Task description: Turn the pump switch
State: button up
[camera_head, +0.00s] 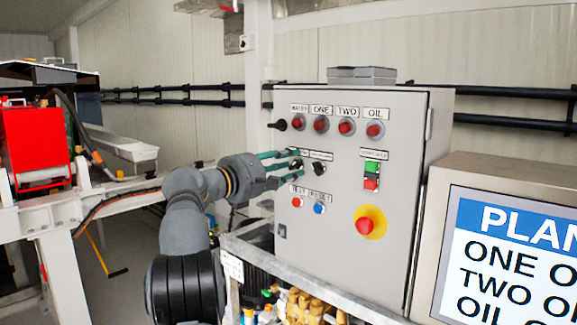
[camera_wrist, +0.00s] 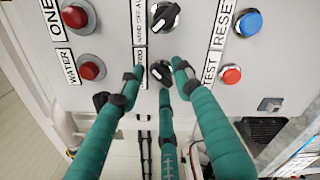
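Two black rotary switches sit side by side on the grey control box. The left one (camera_head: 296,164) shows in the wrist view as the lower knob (camera_wrist: 160,72), its label partly hidden by a finger. The right one (camera_head: 319,168) is the upper knob (camera_wrist: 164,17) in the wrist view and stands free. My gripper (camera_head: 291,159) reaches the panel from the left with teal fingers. In the wrist view its fingertips (camera_wrist: 156,76) are spread around the lower knob, two at the sides and one below. I cannot tell whether they touch it.
Red lamps (camera_head: 346,128) line the panel's top. A red test button (camera_head: 296,202) and a blue reset button (camera_head: 318,208) are below the switches. A red emergency stop (camera_head: 364,226) is lower right. A metal rail (camera_head: 300,280) runs below the box.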

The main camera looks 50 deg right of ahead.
jog(key=shift+a, duration=0.1)
jog(key=w+a, duration=0.1)
jog(key=a, duration=1)
jog(key=shift+a, duration=0.4)
jog(key=s+d, duration=0.1)
jog(key=d, duration=1.1)
jog(key=shift+a, duration=0.1)
